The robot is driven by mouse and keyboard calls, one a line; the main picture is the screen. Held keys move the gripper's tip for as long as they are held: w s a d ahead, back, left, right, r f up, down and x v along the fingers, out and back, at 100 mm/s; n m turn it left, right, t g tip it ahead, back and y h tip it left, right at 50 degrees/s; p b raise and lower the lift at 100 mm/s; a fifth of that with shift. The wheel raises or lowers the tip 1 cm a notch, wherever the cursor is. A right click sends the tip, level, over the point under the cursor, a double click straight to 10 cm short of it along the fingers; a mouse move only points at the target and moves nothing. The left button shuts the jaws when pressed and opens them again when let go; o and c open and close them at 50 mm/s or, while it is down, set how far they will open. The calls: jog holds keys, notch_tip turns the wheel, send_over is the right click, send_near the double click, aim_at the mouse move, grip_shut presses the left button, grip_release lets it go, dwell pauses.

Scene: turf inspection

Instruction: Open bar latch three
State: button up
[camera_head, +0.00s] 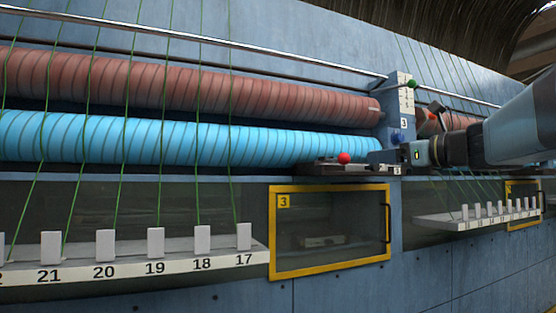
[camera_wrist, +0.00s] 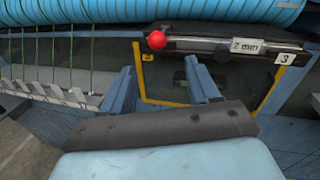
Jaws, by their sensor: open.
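Bar latch three is a dark horizontal bar (camera_head: 362,168) with a red ball knob (camera_head: 344,158) at its left end, below the blue roller and above the yellow-framed window marked 3. In the wrist view the bar (camera_wrist: 215,47) runs across the top, with the red knob (camera_wrist: 157,40) just beyond the fingertips and a "3" label at its right end. My gripper (camera_wrist: 160,68) is open and empty, its two blue fingers apart and pointing toward the bar. In the head view my gripper (camera_head: 392,156) is at the bar's right end; contact cannot be told.
The yellow-framed window (camera_head: 330,273) lies below the bar. Numbered shelves with white blocks stand left (camera_head: 130,264) and right (camera_head: 470,223). Green threads run down over the red roller (camera_head: 190,85) and blue roller (camera_head: 150,138). A post (camera_head: 400,100) carries a green knob.

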aim_at(349, 159)
jog(key=x, duration=1.2)
jog(key=shift+a, duration=0.35)
grip_shut()
